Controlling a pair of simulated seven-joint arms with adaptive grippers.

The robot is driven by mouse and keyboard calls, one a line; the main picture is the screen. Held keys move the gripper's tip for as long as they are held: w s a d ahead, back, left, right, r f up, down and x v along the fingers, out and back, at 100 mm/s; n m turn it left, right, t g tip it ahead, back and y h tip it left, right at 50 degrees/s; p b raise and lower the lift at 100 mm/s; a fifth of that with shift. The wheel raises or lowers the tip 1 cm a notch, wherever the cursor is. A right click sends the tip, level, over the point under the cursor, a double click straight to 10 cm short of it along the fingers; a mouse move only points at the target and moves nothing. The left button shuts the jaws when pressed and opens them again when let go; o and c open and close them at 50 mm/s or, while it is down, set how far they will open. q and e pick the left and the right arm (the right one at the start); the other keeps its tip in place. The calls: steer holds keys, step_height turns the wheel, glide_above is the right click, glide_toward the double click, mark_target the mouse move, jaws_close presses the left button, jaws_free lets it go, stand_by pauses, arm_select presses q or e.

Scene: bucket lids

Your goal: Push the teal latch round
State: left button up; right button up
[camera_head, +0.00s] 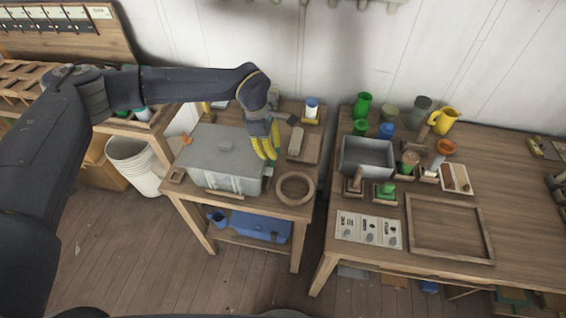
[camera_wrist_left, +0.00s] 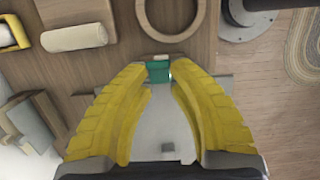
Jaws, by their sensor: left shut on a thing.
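The teal latch (camera_wrist_left: 158,72) shows in the left wrist view between the tips of my yellow fingers, at the end of a flat grey surface. My left gripper (camera_wrist_left: 158,69) is shut on it, one finger on each side. In the head view my left gripper (camera_head: 268,153) points down at the right end of the grey lidded box (camera_head: 215,150) on the small table. My right gripper is in neither view.
A wooden ring (camera_head: 295,188) lies just right of the box. A wooden block (camera_head: 302,146) and a blue-and-white jar (camera_head: 312,110) stand behind it. A larger table (camera_head: 520,220) to the right carries a grey bin (camera_head: 368,158), cups and a wooden frame (camera_head: 450,258).

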arm_select(q)
steer(key=o, duration=0.6)
steer(key=shift+w+a+r, duration=0.1)
steer(key=shift+a+r, duration=0.15)
steer(key=shift+r, duration=0.9)
steer(key=shift+s+a+r, duration=0.1)
steer(key=shift+a+r, duration=0.1)
steer(key=shift+r, duration=0.95)
steer(key=shift+w+a+r, duration=0.1)
steer(key=shift+a+r, duration=0.15)
steer(key=shift+r, duration=0.9)
